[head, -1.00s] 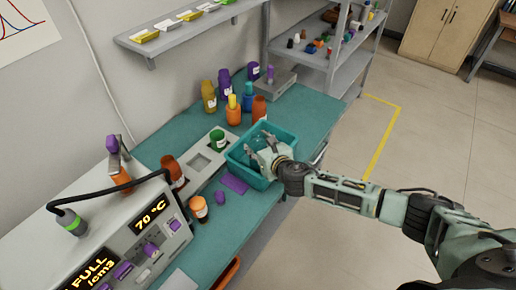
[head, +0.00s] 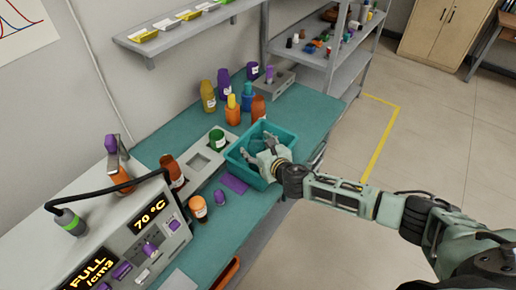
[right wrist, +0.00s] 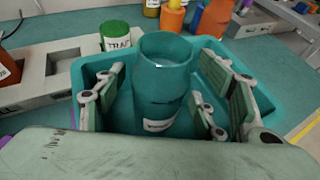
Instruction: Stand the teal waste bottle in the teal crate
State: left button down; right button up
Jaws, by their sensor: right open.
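The teal waste bottle (right wrist: 163,85) stands upright inside the teal crate (right wrist: 80,78) in the right wrist view, its mouth open at the top and a white label low on its side. My right gripper (right wrist: 166,95) is open around it, with fingers to its left and right and gaps beside the bottle. In the head view the right gripper (head: 260,152) reaches into the crate (head: 284,134) on the bench, and the bottle is hard to make out there. My left gripper is not in view.
A green container (head: 216,139) sits in the grey holder (head: 200,160) left of the crate. Orange, yellow, blue and purple bottles stand behind the crate. A white-labelled orange bottle (head: 198,208) and a purple piece (head: 219,197) are in front.

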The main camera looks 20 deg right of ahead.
jog(key=shift+r, duration=0.3)
jog(key=shift+s, duration=0.3)
jog(key=v, duration=1.1)
jog(key=shift+s+b, duration=0.15)
jog(key=shift+b, duration=0.15)
